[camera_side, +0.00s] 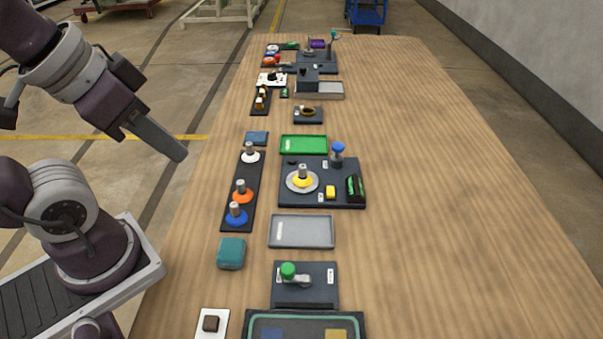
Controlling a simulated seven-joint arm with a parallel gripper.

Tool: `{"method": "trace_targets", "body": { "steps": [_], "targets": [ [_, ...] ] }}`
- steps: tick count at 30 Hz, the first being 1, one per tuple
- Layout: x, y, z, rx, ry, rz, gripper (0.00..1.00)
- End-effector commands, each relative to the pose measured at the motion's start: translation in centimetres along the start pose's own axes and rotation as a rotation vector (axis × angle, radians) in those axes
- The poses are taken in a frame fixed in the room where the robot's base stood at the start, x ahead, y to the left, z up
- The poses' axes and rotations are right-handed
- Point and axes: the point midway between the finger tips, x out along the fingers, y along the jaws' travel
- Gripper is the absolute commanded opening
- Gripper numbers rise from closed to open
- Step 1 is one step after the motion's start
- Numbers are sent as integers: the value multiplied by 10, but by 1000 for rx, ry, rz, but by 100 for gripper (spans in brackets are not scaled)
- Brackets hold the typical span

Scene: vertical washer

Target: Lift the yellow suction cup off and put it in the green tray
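The green tray (303,145) lies just behind that board and looks empty apart from a small white label.
White, orange (242,192) and blue suction cups stand on a strip at left. A grey tray (301,232) lies in front. The table's right side is clear.

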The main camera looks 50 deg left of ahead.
Motion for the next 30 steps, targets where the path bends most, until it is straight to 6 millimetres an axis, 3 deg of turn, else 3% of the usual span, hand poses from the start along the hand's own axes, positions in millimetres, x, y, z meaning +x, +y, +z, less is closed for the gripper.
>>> {"method": "trace_targets", "body": {
  "steps": [1, 4, 7, 11, 12, 14, 15, 19, 23, 30],
  "targets": [
    [1, 0, -6, 30, -11, -2, 22],
    [11, -3, -36, 213, -72, -4, 41],
    [39, -8, -84, 520, -160, 20, 61],
    [106, -16, -138, 952, -269, 113, 62],
    [132, -19, -150, 1083, -297, 155, 62],
    [172, -23, -162, 1264, -327, 222, 62],
    [197, -26, -166, 1371, -340, 267, 62],
    [258, -32, -169, 1616, -354, 381, 62],
    [283, -34, -166, 1713, -353, 431, 62],
    [319, -33, -146, 1720, -354, 438, 62]
  ]
}}
